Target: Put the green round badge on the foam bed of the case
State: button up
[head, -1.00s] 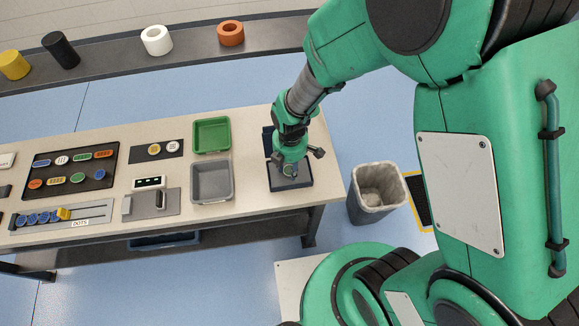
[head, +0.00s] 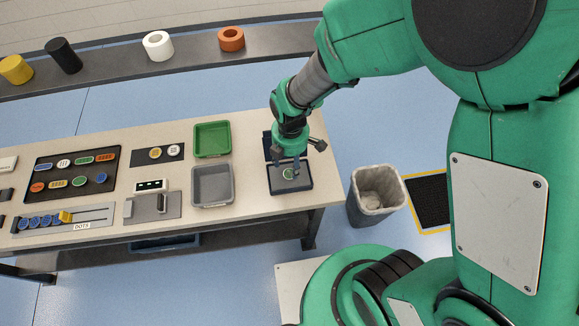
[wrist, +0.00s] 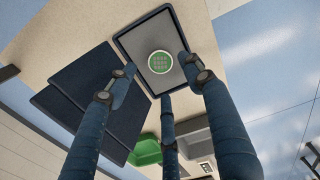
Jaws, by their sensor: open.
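The green round badge (wrist: 160,62), with a pale rim and pale marks, lies flat on the grey foam bed (wrist: 138,45) of the open case. It also shows in the head view (head: 289,174). The dark blue case (head: 293,190) stands at the right end of the table, its lid (wrist: 85,100) folded back behind the bed. My gripper (wrist: 160,82) is open and empty, its three fingers spread over the case and apart from the badge. In the head view the fingers partly hide the bed.
A green tray (head: 212,139) and a grey tray (head: 212,185) stand left of the case. A black board with several badges (head: 72,172) and a slider rail (head: 95,215) lie further left. A bin (head: 376,190) stands on the floor right of the table.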

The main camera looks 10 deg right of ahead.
notch_tip(320, 180, up, 6)
jog(key=shift+r+p, duration=0.2)
jog(key=shift+p, duration=0.2)
dwell(0.6)
notch_tip(320, 180, up, 18)
jog(key=r+m+t, duration=0.1)
jog(key=m+t, duration=0.2)
jog(key=m, duration=0.7)
send_over(290, 173)
jog(key=s+d, duration=0.3)
jog(key=d, duration=0.4)
jog(key=s+d+r+m+t, duration=0.2)
jog(key=s+d+r+m, duration=0.3)
jog(key=s+r+m, duration=0.5)
jog(key=shift+s+d+r+m, duration=0.15)
jog(key=shift+d+r+m, duration=0.2)
jog(key=shift+r+m, duration=0.15)
jog(key=shift+f, duration=0.1)
